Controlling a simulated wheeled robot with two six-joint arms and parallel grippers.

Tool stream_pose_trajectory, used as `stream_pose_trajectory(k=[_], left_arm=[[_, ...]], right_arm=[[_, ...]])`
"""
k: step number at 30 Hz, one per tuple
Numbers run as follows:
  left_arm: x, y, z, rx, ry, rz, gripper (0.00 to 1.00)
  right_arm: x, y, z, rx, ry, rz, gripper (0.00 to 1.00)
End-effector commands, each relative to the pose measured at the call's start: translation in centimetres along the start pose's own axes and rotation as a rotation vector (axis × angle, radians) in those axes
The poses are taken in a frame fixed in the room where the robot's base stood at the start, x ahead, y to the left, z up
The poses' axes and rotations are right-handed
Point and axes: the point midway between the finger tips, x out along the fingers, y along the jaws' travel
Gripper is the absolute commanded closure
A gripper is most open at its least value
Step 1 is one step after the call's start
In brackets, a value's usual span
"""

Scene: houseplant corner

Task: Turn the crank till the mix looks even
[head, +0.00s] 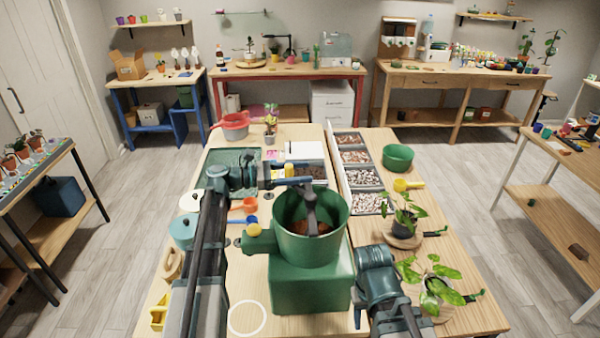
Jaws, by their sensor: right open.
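A green mixer (312,285) stands at the front middle of the bench, its round bowl (285,240) open at the top. Brown mix shows at the bottom of the bowl, partly covered by a dark paddle; how even it is is too small to tell. A crank with a yellow knob (253,229) sticks out at the mixer's left side. My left gripper (292,182) points right above the bowl's back rim, apart from the crank knob; its jaws are unclear. My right gripper (368,262) is open, low beside the mixer's right side, its fingertips mostly hidden.
Bins of pebbles and bark (366,177) run along the bench's middle. A green bowl (398,157), a yellow scoop (406,185) and potted plants (404,222) are on the right.

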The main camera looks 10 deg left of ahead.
Motion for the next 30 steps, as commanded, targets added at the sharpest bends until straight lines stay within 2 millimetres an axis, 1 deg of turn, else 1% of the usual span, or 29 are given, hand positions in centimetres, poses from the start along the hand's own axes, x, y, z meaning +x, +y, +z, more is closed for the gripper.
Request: stream_pose_trajectory(k=[1, 10, 30], left_arm=[[-0.01, 0.0, 0.0, 0.0, 0.0, 0.0, 0.45], [-0.03, 0.0, 0.0, 0.0, 0.0, 0.0, 0.99], [-0.04, 0.01, 0.0, 0.0, 0.0, 0.0, 1.0]], right_arm=[[0.0, 0.0, 0.0, 0.0, 0.0, 0.0, 0.48], [0.0, 0.0, 0.0, 0.0, 0.0, 0.0, 0.48], [0.0, 0.0, 0.0, 0.0, 0.0, 0.0, 0.48]])
